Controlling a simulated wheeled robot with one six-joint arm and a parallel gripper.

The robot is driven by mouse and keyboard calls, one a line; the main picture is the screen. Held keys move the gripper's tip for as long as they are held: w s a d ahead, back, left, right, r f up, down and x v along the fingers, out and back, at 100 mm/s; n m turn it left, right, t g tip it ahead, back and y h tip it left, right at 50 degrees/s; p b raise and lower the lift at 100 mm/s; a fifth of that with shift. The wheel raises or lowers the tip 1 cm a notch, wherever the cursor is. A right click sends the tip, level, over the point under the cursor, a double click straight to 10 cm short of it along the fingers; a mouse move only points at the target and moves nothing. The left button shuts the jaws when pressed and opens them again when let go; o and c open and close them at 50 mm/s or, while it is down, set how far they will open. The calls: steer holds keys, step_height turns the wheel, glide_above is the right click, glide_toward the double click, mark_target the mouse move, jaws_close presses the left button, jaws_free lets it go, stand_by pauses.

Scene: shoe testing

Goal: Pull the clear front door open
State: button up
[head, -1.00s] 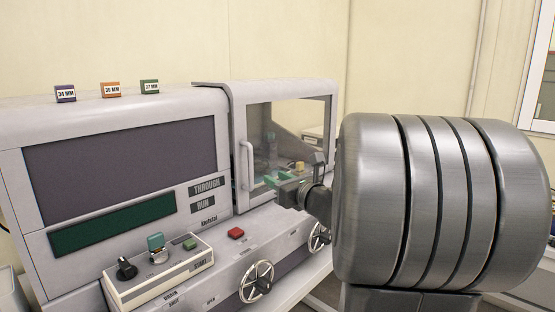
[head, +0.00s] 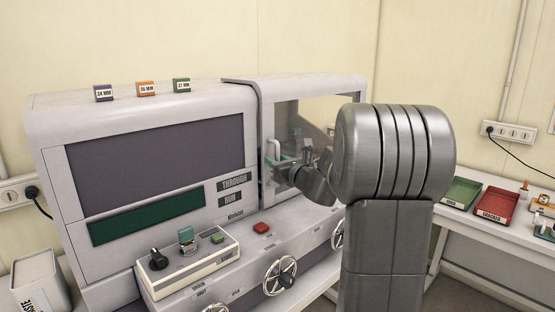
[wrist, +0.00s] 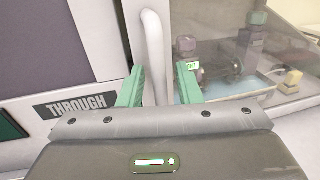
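The clear front door (head: 312,125) is a see-through panel in a pale frame on the right part of the machine, and it looks shut. Its vertical pale handle (head: 273,150) is on the frame's left side. My gripper (head: 283,160) is at the handle in the head view, partly hidden by my wrist. In the wrist view, the green fingers of my gripper (wrist: 160,80) are apart, with the handle (wrist: 154,50) running down between them, closer to the left finger. Whether a finger touches it is unclear. The door panel (wrist: 225,40) shows fixtures behind it.
A control box (head: 190,262) with knobs and a red button (head: 262,228) are on the machine's front ledge, with handwheels (head: 280,275) below. Small labelled blocks (head: 146,89) stand on top. Green (head: 461,194) and red (head: 497,205) trays are on the right-hand table.

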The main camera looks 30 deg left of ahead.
steer(key=shift+a, duration=0.1)
jaws_close()
